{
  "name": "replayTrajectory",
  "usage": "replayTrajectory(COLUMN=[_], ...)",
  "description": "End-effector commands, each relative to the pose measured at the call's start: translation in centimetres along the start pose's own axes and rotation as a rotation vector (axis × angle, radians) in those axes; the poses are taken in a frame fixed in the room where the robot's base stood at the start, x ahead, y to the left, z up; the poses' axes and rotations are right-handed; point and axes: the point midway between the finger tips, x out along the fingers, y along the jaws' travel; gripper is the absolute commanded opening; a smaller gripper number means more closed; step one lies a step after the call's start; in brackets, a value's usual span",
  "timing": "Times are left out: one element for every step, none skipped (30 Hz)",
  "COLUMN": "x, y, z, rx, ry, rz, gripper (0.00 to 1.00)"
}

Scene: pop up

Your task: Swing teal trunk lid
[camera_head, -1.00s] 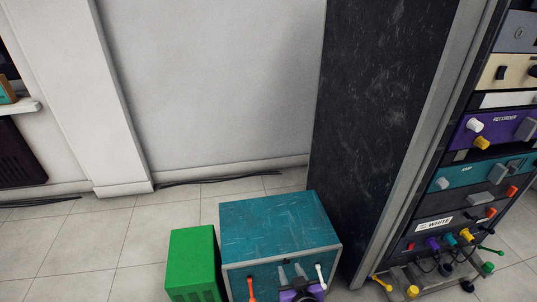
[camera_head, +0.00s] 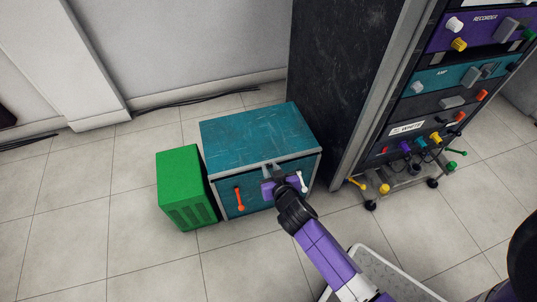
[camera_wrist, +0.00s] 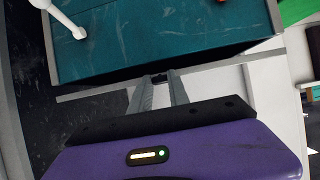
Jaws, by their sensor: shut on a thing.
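The teal trunk has a scratched teal lid (camera_head: 256,130) with a grey rim and a teal front panel (camera_head: 257,194). An orange latch (camera_head: 239,199) and a white latch (camera_head: 303,182) hang on its front. My gripper (camera_head: 270,167) is at the middle of the lid's front edge. In the wrist view my gripper (camera_wrist: 160,77) has its fingers close together on the thin grey lid rim (camera_wrist: 218,63). A dark gap shows there between the rim and the front panel (camera_wrist: 160,35), so the lid looks slightly raised. The fingertips' exact contact is partly hidden.
A green box (camera_head: 183,187) stands close on the trunk's left. A tall dark rack (camera_head: 343,80) with coloured modules and knobs stands close on its right. Cables (camera_head: 190,102) lie along the wall behind. Tiled floor is clear at front left.

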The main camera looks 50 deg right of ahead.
Motion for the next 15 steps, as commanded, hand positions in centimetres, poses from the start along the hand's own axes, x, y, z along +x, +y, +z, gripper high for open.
replayTrajectory(x=[-0.2,-0.3,-0.4,-0.5,-0.5,-0.6,-0.7,-0.8,-0.9,-0.9,-1.0,-1.1,-1.2,-1.2,-1.3], y=[0.0,0.0,0.0,0.0,0.0,0.0,0.0,0.0,0.0,0.0,0.0,0.0,0.0,0.0,0.0], z=[-1.3,-1.6,-1.9,-2.2,-2.4,-2.7,-3.0,-3.2,-3.5,-3.8,-4.0,-4.3,-4.5,-4.8,-5.1], rx=[0.000,0.000,0.000,0.000,0.000,0.001,0.001,0.001,0.001,0.002,0.002,0.002,0.002,0.002,0.002], ry=[0.011,0.012,0.012,0.012,0.013,0.013,0.013,0.013,0.013,0.013,0.013,0.013,0.013,0.013,0.013], rz=[-0.001,-0.001,-0.001,-0.001,-0.001,-0.001,-0.001,-0.001,-0.001,-0.001,-0.001,-0.001,-0.001,-0.001,-0.001], gripper=[0.00,0.00,0.00,0.00,0.00,0.00,0.00,0.00,0.00,0.00,0.00,0.00,0.00,0.00,0.00])
